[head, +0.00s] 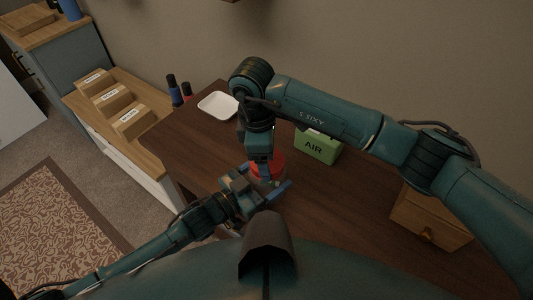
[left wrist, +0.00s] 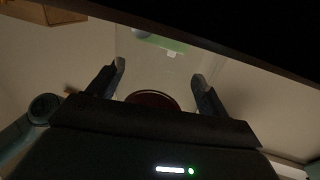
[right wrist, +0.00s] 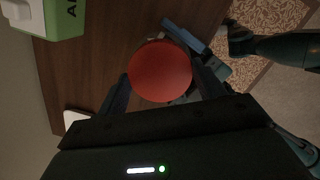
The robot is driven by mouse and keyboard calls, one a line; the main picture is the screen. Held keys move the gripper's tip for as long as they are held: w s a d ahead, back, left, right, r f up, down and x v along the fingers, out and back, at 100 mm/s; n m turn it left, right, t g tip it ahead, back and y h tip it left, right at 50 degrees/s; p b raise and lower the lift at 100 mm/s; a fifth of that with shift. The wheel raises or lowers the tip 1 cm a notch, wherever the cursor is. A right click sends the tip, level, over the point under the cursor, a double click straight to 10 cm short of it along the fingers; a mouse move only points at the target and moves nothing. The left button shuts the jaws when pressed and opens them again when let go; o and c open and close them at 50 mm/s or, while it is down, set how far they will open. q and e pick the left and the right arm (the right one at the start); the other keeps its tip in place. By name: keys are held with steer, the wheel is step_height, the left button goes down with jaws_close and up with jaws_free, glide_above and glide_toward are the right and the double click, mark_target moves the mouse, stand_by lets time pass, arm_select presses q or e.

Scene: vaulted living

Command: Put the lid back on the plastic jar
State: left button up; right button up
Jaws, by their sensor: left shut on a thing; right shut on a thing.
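The round red lid (right wrist: 160,72) is between the fingers of my right gripper (right wrist: 162,92), which is shut on it from above. It also shows in the head view (head: 270,163), partly behind my arms. My left gripper (head: 262,192) is shut low at the jar, beside and just below the lid. In the left wrist view, a pale see-through shape, the plastic jar (left wrist: 165,68), shows between the left fingers (left wrist: 160,72), with a dark red disc (left wrist: 152,98) near the palm. The jar is mostly hidden, and I cannot tell whether the lid touches its rim.
The dark wooden table (head: 345,215) holds a green AIR box (head: 318,147) behind the right forearm, a white dish (head: 217,105) at the back left and a wooden drawer box (head: 430,218) at the right. Two bottles (head: 179,91) stand at the back-left edge.

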steer(key=shift+m, duration=0.7)
steer(key=o, duration=1.1)
step_height(320, 180, up, 12)
steer(key=a, duration=0.1)
steer(key=shift+a, duration=0.25)
steer(key=shift+w, duration=0.1)
arm_select(q)
steer(key=o, duration=1.9)
steer(key=shift+s+a, duration=0.1)
steer(key=b+v, duration=0.1)
steer(key=v, duration=1.2)
arm_select(e)
steer(key=shift+f, duration=0.45)
